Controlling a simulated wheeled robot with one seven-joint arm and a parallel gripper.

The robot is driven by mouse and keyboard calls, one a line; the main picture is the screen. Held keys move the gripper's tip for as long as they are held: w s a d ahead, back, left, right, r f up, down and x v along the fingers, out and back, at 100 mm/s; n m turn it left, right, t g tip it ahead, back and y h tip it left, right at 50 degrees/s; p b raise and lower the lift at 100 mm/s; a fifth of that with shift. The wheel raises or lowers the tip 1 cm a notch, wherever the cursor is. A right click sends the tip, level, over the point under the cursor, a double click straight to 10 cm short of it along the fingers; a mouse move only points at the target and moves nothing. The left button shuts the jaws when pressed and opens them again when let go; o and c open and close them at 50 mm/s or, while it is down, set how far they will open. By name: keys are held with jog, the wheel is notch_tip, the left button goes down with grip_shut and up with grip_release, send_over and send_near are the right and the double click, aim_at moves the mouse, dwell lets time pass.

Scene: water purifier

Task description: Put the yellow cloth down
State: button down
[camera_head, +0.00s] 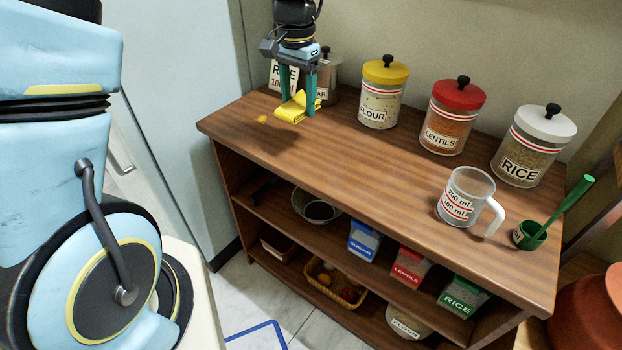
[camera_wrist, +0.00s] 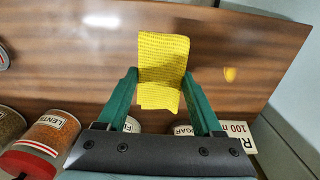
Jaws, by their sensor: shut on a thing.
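The yellow cloth (camera_head: 297,108) is folded and sits between the fingers of my gripper (camera_head: 295,104), at the left back of the wooden cabinet top (camera_head: 300,138). In the wrist view the cloth (camera_wrist: 164,55) hangs flat between the green fingertips, and my gripper (camera_wrist: 160,76) is shut on it. The cloth is low over the wood; I cannot tell whether it touches it. A small yellow spot (camera_head: 262,119) lies on the wood just left of the cloth, also visible in the wrist view (camera_wrist: 230,75).
Behind are the flour jar (camera_head: 379,108), lentils jar (camera_head: 446,136), rice jar (camera_head: 520,165), a sugar jar (camera_head: 329,93) and a rice card (camera_head: 282,76). A measuring cup (camera_head: 462,198) and green scoop (camera_head: 530,236) stand at right. The middle of the top is clear.

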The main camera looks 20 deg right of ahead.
jog(key=shift+s+f, duration=0.1)
jog(key=shift+s, duration=0.25)
jog(key=p, duration=0.1)
send_over(302, 150)
notch_tip(302, 150, down, 5)
jog(key=shift+f+p, duration=0.4)
jog(key=shift+f, duration=1.9)
jog(key=shift+f, duration=0.1)
jog(key=shift+f, duration=0.15)
jog(key=shift+c, duration=0.8)
grip_release()
jog(key=shift+o, duration=0.6)
jog(key=shift+s+f, duration=0.1)
